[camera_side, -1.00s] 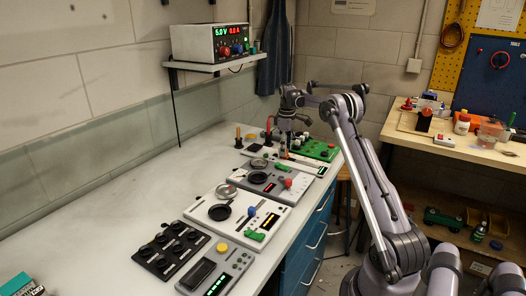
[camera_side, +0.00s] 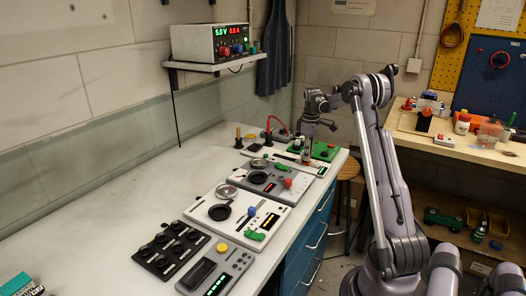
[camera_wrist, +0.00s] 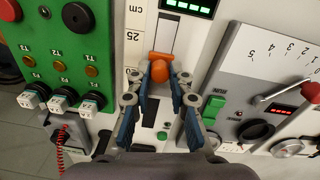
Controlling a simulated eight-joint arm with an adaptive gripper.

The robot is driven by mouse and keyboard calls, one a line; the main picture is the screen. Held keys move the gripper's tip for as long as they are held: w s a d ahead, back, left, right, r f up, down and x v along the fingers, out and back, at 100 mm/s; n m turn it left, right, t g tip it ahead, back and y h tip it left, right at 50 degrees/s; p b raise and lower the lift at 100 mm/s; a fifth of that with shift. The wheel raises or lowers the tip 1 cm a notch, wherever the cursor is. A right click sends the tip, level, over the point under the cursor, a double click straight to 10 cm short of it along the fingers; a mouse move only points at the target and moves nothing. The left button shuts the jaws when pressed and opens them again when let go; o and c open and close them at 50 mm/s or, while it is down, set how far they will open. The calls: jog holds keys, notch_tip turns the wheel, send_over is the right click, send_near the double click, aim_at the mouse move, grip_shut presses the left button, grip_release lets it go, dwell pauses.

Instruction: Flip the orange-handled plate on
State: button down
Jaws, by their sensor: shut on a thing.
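The orange handle (camera_wrist: 160,70) stands on a white plate (camera_wrist: 153,27) near the far end of the bench. In the wrist view, my gripper (camera_wrist: 159,76) has one fingertip on each side of the orange handle and is shut on it. In the side view, my gripper (camera_side: 306,160) is down at the white plate (camera_side: 319,171), and its fingers hide most of the handle. Which way the handle's switch is set cannot be told.
A green board (camera_wrist: 67,55) with several buttons and plugs lies beside the white plate. On the other side is a grey panel (camera_wrist: 255,55) with a red lever. More panels and a black knob board (camera_side: 172,250) line the bench.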

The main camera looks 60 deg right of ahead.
jog(key=s, duration=0.6)
jog(key=shift+s, duration=0.15)
jog(key=c, duration=1.2)
grip_release()
notch_tip(320, 180, up, 12)
jog(key=shift+a, duration=0.2)
